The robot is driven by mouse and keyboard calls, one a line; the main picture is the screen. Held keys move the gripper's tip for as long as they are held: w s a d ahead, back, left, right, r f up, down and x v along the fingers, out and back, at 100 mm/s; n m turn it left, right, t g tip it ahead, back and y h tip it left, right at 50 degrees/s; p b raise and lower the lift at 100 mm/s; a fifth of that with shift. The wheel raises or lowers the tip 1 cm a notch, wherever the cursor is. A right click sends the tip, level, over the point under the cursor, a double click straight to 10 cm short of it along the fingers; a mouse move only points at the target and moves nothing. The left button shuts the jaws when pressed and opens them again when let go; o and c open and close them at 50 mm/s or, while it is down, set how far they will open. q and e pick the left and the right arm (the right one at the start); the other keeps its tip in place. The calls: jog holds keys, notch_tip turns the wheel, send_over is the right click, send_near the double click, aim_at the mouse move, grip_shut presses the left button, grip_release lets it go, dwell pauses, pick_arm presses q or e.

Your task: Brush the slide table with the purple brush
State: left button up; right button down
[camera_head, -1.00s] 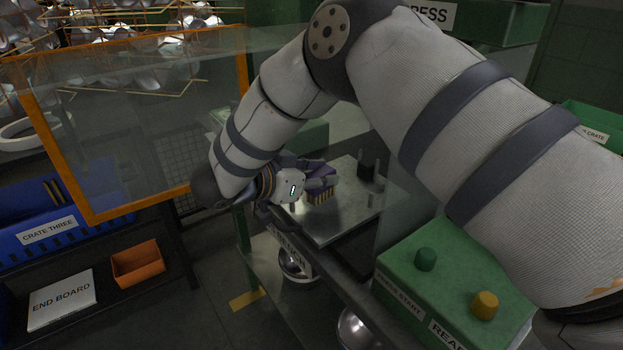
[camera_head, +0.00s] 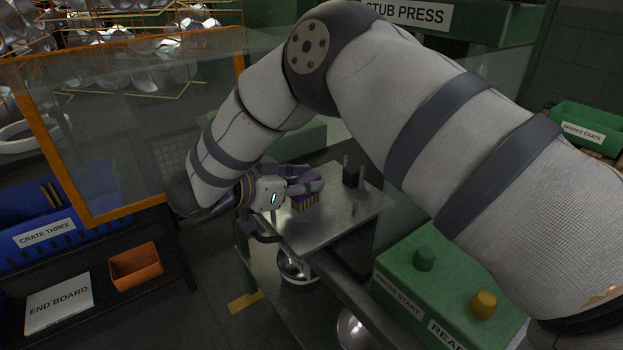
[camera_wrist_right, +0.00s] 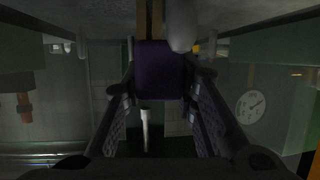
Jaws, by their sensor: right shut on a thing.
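The slide table (camera_head: 335,222) is a flat grey metal plate at the middle of the head view, with dark upright posts toward its back. My right gripper (camera_head: 300,190) reaches over its left part and is shut on the purple brush. The purple brush (camera_head: 312,186) has yellowish bristles (camera_head: 306,202) pointing down at the plate; whether they touch it I cannot tell. In the right wrist view the purple brush block (camera_wrist_right: 160,70) sits between the two fingers. Much of the brush is hidden by the gripper. My left gripper is not in view.
An orange-framed clear panel (camera_head: 130,120) stands at left.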

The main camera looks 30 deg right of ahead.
aim_at(314, 173)
jog(key=shift+w+f, duration=0.55)
jog(key=shift+w, duration=0.05)
jog(key=shift+d+r, duration=0.1)
jog(key=shift+r, duration=0.1)
jog(key=shift+d, duration=0.35)
jog(key=d, duration=0.3)
jog(key=shift+w+d+r, duration=0.1)
jog(key=shift+w+d, duration=0.1)
jog(key=shift+d, duration=0.15)
jog(key=shift+r, duration=0.15)
jog(key=shift+a, duration=0.2)
jog(key=a, duration=0.4)
jog(key=shift+s+a+r, duration=0.1)
jog(key=shift+a+r, duration=0.05)
jog(key=shift+w+f, duration=0.3)
jog(key=shift+w, duration=0.15)
jog(key=shift+w+b, duration=0.35)
jog(key=shift+b, duration=0.05)
jog(key=shift+w+r, duration=0.1)
jog(key=shift+w, duration=0.05)
jog(key=shift+d+r, duration=0.2)
jog(key=d, duration=0.4)
jog(key=shift+w+p, duration=0.1)
jog(key=shift+p, duration=0.25)
jog(key=shift+d+f, duration=0.15)
jog(key=shift+d, duration=0.05)
jog(key=shift+a, duration=2.5)
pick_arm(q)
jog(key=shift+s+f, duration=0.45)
